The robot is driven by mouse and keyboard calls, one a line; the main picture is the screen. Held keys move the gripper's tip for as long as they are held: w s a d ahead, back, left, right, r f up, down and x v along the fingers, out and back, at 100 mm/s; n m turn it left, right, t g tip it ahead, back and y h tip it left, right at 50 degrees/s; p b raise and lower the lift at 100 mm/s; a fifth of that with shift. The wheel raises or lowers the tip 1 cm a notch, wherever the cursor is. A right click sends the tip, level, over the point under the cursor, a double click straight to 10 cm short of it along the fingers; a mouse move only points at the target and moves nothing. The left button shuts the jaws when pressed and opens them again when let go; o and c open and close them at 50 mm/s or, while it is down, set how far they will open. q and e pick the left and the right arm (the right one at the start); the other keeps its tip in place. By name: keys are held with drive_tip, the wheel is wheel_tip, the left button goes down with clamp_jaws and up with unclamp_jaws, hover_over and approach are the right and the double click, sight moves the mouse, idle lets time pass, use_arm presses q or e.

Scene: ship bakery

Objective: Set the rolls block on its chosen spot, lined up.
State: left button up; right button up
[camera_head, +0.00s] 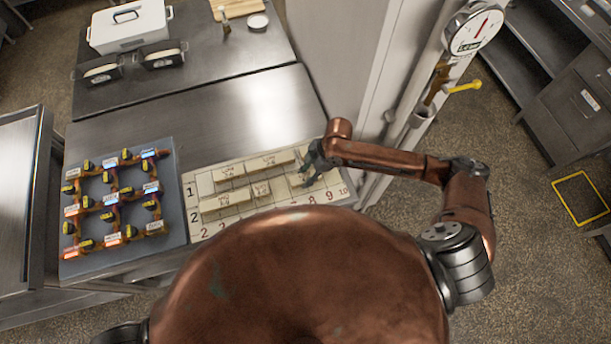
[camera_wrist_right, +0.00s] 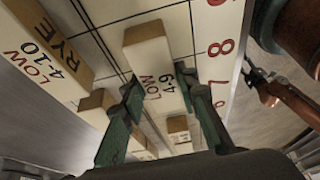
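My right gripper (camera_head: 309,170) is over the right part of a numbered board (camera_head: 330,196) in the head view. In the right wrist view its two green fingers (camera_wrist_right: 158,84) are on either side of a pale block (camera_wrist_right: 146,53) marked "LOW 4-9" and appear to touch both sides. I take this for the rolls block, but its name is not readable. Whether it rests on the board cannot be told. A block marked "RYE LOW 4-10" (camera_wrist_right: 45,50) is to its left. My left gripper is out of view.
Several labelled blocks (camera_head: 228,173) lie in rows on the board, left of the gripper. A dark panel (camera_head: 182,218) with orange pipes and yellow knobs is further left. A pillar with a dial scale (camera_head: 473,29) stands to the right.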

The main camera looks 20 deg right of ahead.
drive_tip(key=o, duration=0.4)
drive_tip(key=shift+o, duration=0.2)
drive_tip(key=v, duration=1.2)
drive_tip(key=shift+r, duration=0.1)
